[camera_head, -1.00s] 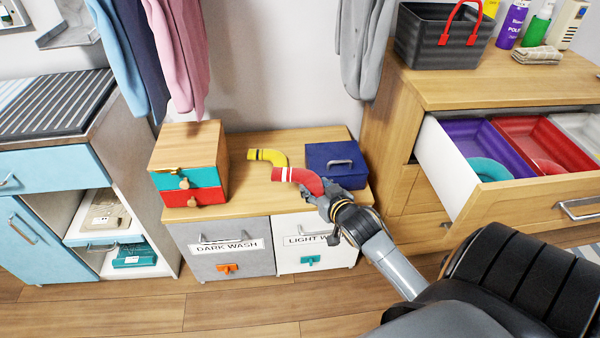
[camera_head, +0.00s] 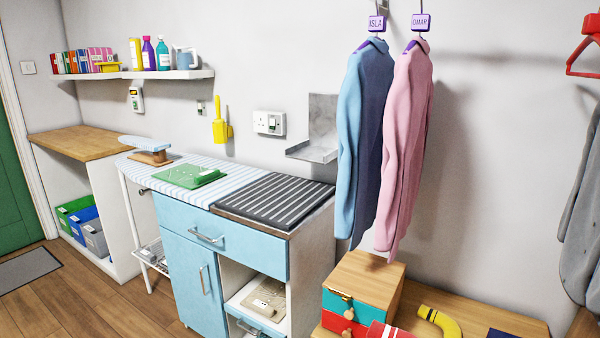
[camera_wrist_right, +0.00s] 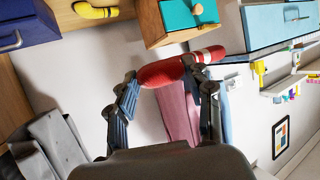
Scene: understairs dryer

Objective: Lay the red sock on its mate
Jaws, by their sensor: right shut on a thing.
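The red sock (camera_wrist_right: 165,73), with white bands near one end, is held between the fingers of my right gripper (camera_wrist_right: 160,78) in the right wrist view. The gripper is shut on it, and the sock is off the bench. In the head view only the banded end of the red sock (camera_head: 388,331) shows at the bottom edge; the gripper is out of frame there. I cannot make out a matching red sock in either current view. My left gripper is not in view.
A yellow sock (camera_head: 440,321) lies on the low bench (camera_head: 500,318) beside a small drawer box (camera_head: 365,283). Left of it stand a blue cabinet with a dark striped top (camera_head: 275,200) and an ironing board (camera_head: 240,172) carrying a green item (camera_head: 190,177). Shirts (camera_head: 405,150) hang above the bench.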

